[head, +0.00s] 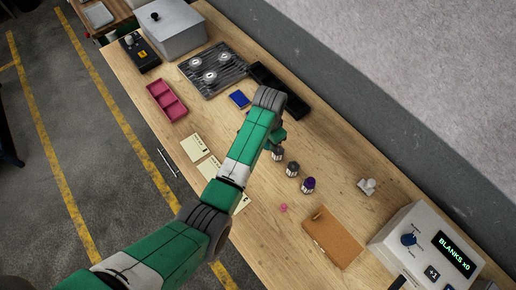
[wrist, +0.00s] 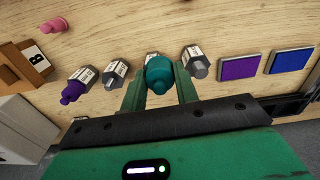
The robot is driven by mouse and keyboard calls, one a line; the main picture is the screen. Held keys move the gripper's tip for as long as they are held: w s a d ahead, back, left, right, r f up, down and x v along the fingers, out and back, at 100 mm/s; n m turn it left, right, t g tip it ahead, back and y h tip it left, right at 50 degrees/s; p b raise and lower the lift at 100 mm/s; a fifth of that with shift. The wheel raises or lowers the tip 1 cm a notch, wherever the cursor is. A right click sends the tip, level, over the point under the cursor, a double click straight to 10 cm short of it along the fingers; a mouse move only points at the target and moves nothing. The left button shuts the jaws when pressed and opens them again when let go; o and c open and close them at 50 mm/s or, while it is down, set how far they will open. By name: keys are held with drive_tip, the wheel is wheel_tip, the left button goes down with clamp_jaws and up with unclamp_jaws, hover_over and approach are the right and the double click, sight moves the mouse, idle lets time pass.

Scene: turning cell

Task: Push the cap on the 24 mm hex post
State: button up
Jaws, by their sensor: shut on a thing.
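My gripper (wrist: 159,84) is shut on a teal cap (wrist: 159,75), which sits between its two fingers. Behind the cap, a post (wrist: 151,55) shows only as a small part; whether cap and post touch is hidden. A bare grey hex post (wrist: 195,62) stands just right of the fingers, another (wrist: 115,74) just left. Further left a post wears a purple cap (wrist: 72,91), also in the head view (head: 308,184). The size labels are too small to read, so I cannot tell which post is 24 mm. In the head view my arm largely hides the gripper.
A purple pad (wrist: 238,67) and a blue pad (wrist: 291,60) lie right of the posts in the wrist view. A black tray (head: 290,95) and a control box (head: 425,245) flank the area.

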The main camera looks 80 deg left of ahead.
drive_tip(key=a+r+n, duration=0.1)
drive_tip(key=a+r, duration=0.4)
drive_tip(key=a, duration=0.2)
wheel_tip(320, 180, down, 5)
drive_tip(key=b, duration=0.5)
drive_tip(key=shift+s+d, duration=0.1)
drive_tip(key=shift+s, duration=0.05)
drive_tip(key=shift+f+b, duration=0.35)
drive_tip(key=shift+f, duration=0.4)
drive_tip(key=shift+p, duration=0.5)
drive_tip(key=shift+f, duration=0.65)
idle(0.8)
drive_tip(key=o, duration=1.5)
